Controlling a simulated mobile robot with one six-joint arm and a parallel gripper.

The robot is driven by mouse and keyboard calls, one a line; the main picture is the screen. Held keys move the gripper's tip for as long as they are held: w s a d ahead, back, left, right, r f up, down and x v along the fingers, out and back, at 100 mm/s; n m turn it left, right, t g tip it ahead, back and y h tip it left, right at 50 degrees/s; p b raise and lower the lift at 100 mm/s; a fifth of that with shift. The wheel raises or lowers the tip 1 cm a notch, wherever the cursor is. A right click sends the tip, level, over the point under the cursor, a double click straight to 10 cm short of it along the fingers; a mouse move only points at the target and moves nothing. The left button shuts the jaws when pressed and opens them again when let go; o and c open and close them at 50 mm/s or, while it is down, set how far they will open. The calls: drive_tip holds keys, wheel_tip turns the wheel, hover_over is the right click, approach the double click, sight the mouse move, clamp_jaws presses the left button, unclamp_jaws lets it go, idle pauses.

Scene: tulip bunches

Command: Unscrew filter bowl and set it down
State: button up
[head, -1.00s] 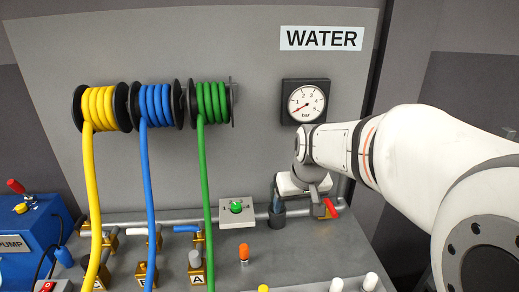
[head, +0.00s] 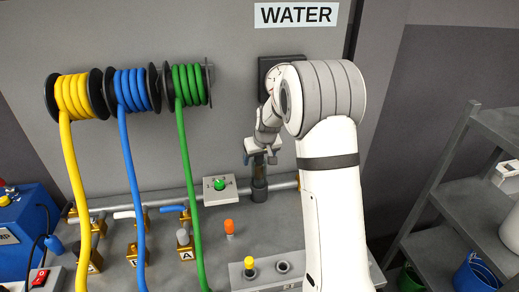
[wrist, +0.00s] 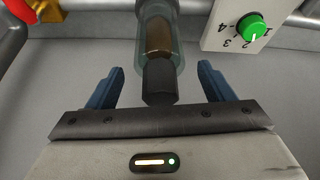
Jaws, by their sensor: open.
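The filter bowl (head: 259,187) stands upright on the grey pipe along the back of the bench. In the wrist view it is a clear bowl (wrist: 177,30) with a brown element inside and a dark hexagonal end (wrist: 160,82). My gripper (head: 260,158) is just above it in the head view, pointing down. In the wrist view the gripper (wrist: 161,72) is open, with one blue finger on each side of the dark end. Gaps show between the fingers and the bowl.
A green knob (head: 219,184) on a white plate is left of the bowl. A red handle (wrist: 20,8) shows at the wrist view's corner. An orange-capped part (head: 229,228) and a grey holder (head: 240,281) with a yellow-capped part are in front. Hoses hang at left.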

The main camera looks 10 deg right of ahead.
drive_tip(key=shift+p+x, duration=0.3)
drive_tip(key=shift+x, duration=1.25)
drive_tip(key=c, duration=1)
drive_tip(key=shift+c, duration=0.4)
drive_tip(key=shift+b, duration=0.45)
drive_tip(key=n+y+b, duration=0.1)
drive_tip(key=n+b, duration=0.3)
drive_tip(key=b, duration=0.2)
drive_tip(key=shift+a+y, duration=0.1)
drive_tip(key=shift+y, duration=0.2)
drive_tip(key=shift+c, duration=0.2)
drive_tip(key=shift+s+n+g+b, duration=0.1)
drive_tip(key=shift+n+g+b, duration=0.3)
drive_tip(key=shift+n+b, duration=0.15)
drive_tip(key=shift+r, duration=0.1)
